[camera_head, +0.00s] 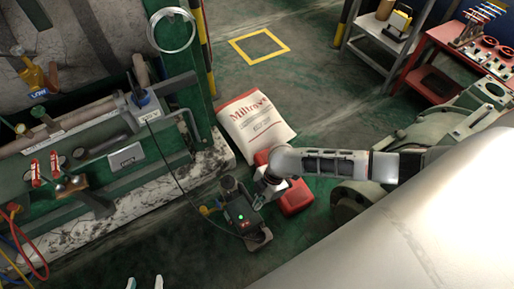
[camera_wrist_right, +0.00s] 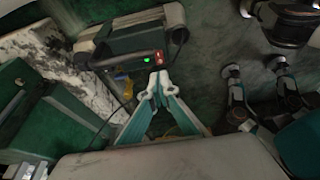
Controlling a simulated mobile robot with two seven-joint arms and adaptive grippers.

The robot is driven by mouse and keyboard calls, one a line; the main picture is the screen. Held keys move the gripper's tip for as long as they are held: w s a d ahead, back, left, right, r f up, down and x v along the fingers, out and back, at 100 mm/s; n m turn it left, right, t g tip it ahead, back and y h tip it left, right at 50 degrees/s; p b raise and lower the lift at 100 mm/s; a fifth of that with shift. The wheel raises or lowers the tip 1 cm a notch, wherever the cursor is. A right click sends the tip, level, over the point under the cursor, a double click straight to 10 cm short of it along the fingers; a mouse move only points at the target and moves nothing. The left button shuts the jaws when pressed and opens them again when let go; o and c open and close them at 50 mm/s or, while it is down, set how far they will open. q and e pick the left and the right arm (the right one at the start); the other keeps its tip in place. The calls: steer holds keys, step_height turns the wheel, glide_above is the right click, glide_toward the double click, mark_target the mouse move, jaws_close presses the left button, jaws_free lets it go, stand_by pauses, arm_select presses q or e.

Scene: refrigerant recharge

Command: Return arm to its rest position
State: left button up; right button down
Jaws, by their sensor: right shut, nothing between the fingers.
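My right arm (camera_head: 340,164) reaches in from the right in the head view. Its right gripper (camera_head: 258,202) is low, beside a dark box-shaped device (camera_head: 238,212) with a green light and red lights. In the right wrist view the fingers (camera_wrist_right: 160,82) meet at their tips with nothing between them. The device (camera_wrist_right: 130,48) shows just beyond the tips; I cannot tell whether they touch it. Two pale tips of my left gripper (camera_head: 145,283) show apart at the bottom edge of the head view; the rest is cut off.
A red container (camera_head: 295,197) stands under and beside my right arm. A white bag (camera_head: 256,120) lies on the floor. A green bench (camera_head: 110,170) with pipes and valves fills the left. A cable runs from the device to it. Floor (camera_head: 320,80) toward the back is clear.

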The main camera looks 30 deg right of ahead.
stand_by(0.4)
